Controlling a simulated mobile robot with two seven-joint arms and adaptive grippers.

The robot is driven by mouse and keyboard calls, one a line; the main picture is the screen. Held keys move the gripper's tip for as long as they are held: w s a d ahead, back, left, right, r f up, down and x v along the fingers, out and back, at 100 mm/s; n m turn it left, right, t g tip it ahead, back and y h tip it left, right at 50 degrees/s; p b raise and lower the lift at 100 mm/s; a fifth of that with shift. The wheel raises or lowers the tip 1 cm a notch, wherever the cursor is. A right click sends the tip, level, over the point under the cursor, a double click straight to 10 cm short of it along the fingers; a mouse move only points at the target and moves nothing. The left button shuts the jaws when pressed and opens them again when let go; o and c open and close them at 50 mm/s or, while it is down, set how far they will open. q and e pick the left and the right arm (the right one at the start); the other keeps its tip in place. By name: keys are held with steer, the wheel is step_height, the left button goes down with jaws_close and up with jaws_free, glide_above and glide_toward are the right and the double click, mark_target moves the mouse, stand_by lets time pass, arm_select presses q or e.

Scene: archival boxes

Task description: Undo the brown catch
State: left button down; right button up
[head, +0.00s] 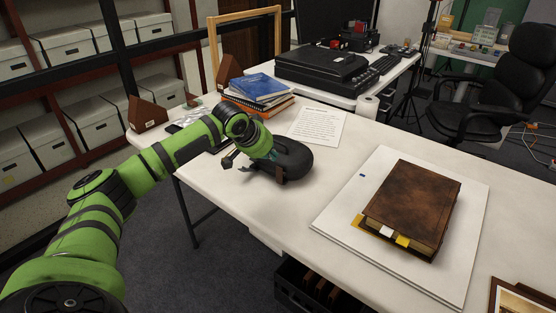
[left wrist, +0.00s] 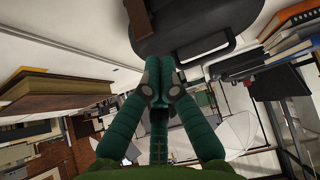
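A dark, rounded case (head: 297,157) lies on the white table, left of its middle in the head view. Its brown catch (head: 279,173) shows as a small strap on the near side. In the left wrist view the case (left wrist: 190,18) fills the top, with the brown catch (left wrist: 138,20) as a strip on it and a curved dark handle to the right. My left gripper (left wrist: 160,78) has its green fingers drawn together, with nothing visible between them, just short of the catch. In the head view its fingers are largely hidden by my wrist. My right gripper is not in view.
A brown leather book (head: 415,205) lies on a white board (head: 335,208) to the right. A printed sheet (head: 316,127) and stacked books (head: 258,88) lie behind the case. A dark crate (head: 300,289) is below the near table edge. The table between case and board is clear.

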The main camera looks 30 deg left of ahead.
mark_target(282, 163)
arm_select(q)
steer(key=x, duration=0.4)
steer(key=shift+w+f, duration=0.4)
steer(key=shift+f, duration=0.1)
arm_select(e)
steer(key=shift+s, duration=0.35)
arm_select(q)
steer(key=shift+f, duration=0.1)
